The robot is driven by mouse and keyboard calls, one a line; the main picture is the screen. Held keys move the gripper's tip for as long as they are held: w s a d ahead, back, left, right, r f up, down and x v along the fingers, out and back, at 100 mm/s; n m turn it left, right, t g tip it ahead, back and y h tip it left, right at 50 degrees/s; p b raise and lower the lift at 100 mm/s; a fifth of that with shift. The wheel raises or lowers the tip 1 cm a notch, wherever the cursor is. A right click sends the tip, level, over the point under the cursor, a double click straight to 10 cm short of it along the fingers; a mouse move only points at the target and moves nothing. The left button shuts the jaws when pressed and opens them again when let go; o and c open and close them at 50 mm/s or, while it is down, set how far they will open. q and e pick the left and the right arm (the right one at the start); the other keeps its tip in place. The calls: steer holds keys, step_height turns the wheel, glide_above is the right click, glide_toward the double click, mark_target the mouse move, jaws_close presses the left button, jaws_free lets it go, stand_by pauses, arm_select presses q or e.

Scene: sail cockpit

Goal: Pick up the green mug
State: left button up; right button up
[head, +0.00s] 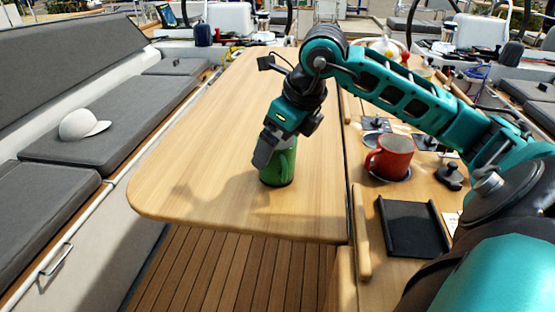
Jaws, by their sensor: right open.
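The green mug (279,168) stands upright on the wooden table leaf (200,150), near its right side. My right gripper (265,155) comes down from above and is at the mug's upper left. It is open, and its finger covers part of the mug's left side and rim. I cannot tell whether the finger touches the mug. The mug's handle is not visible. My left gripper is not in view.
A red mug (391,156) stands on a dark saucer to the right. A black tray (412,228) and a dark knobbed object (452,176) are near it. A white cap (82,124) lies on the left bench. The leaf's left part is clear.

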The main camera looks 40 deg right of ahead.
steer(key=shift+x, duration=0.9)
steer(key=c, duration=1)
steer(key=shift+o, duration=0.2)
steer(key=shift+r, duration=0.2)
step_height(320, 180, up, 20)
steer(key=p, duration=0.4)
steer(key=shift+f, duration=0.2)
